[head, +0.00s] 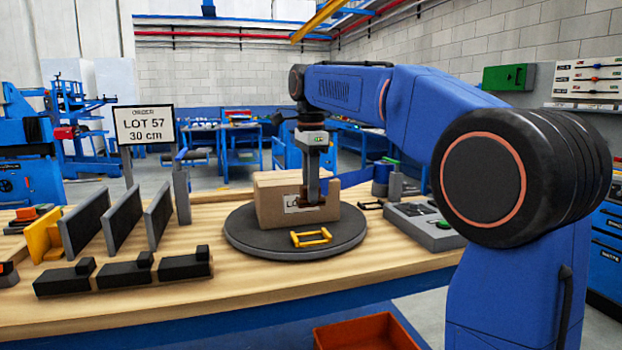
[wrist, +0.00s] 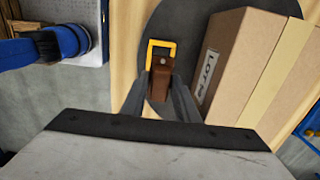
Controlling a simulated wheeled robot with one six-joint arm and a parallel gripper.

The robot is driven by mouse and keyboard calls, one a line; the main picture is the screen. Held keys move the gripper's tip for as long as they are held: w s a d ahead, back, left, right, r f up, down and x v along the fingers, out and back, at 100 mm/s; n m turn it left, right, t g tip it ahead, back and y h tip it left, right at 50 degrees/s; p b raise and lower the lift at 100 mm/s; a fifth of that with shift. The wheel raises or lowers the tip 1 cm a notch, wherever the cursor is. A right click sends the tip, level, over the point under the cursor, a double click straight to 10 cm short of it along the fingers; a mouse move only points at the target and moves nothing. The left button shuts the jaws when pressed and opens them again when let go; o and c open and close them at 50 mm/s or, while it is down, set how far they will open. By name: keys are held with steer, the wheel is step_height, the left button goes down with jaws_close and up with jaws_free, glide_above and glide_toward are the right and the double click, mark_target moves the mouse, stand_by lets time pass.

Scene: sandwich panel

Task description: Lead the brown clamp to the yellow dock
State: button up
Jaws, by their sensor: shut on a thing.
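My gripper (head: 312,192) points down in front of the cardboard box in the head view. In the wrist view its fingers (wrist: 161,92) are shut on the brown clamp (wrist: 160,75). A yellow open frame (head: 312,245) lies on the dark round plate; in the wrist view this frame (wrist: 161,42) shows just beyond the clamp, and I cannot tell if they touch. A yellow upright block (head: 38,236) stands at the far left of the table, beside grey panels. Which yellow piece is the dock is not marked.
The labelled cardboard box (head: 270,205) stands on the round turntable (head: 250,240), close beside my gripper. Grey upright panels (head: 121,221) and black blocks (head: 122,274) fill the table's left. A grey control box (head: 425,225) is at right. The table front is bare.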

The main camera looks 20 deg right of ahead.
steer(key=shift+f, duration=4.7)
steer(key=o, duration=1.2)
steer(key=shift+c, duration=0.2)
step_height(320, 180, up, 17)
steer(key=shift+r, duration=0.15)
steer(key=shift+s, duration=0.1)
